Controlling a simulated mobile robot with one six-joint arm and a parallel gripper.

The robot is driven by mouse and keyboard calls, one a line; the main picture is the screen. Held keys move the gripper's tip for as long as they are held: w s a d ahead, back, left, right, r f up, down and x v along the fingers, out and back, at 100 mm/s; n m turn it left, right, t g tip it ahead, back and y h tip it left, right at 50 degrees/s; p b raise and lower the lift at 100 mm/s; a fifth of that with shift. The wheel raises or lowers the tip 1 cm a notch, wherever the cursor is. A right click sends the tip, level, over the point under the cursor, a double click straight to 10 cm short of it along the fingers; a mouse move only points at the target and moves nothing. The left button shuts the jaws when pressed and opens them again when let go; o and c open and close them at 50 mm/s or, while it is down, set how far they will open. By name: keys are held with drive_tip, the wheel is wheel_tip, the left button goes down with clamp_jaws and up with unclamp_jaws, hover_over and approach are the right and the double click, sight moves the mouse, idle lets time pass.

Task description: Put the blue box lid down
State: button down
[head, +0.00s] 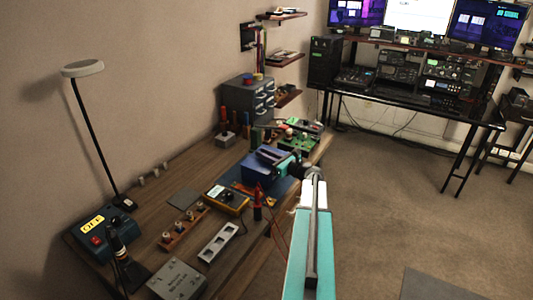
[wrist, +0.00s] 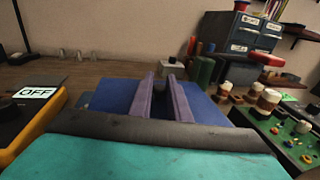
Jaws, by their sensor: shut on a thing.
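The blue box lid (wrist: 112,94) is a flat blue panel that fills the middle of the wrist view. My gripper (wrist: 167,77) is over it, with its two long fingers shut about a small dark grip between them. In the head view my gripper (head: 270,155) lies at the top of the box. My wrist hides part of the box there, and I cannot tell whether the lid touches the box.
A yellow meter (head: 227,198) and a red-black probe (head: 257,205) lie nearer on the bench. A green circuit board (head: 298,142) is beyond the box. Grey drawers (head: 250,97) stand at the back, and a lamp (head: 83,70) at the left.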

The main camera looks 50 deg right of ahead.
drive_tip(key=shift+f, duration=0.2)
drive_tip(key=c, duration=1.7)
unclamp_jaws()
drive_tip(key=shift+o, duration=0.2)
drive_tip(key=s+b, duration=0.3)
drive_tip(key=s, duration=1)
drive_tip(key=shift+s+d+r, duration=0.15)
drive_tip(key=shift+s+r, duration=0.25)
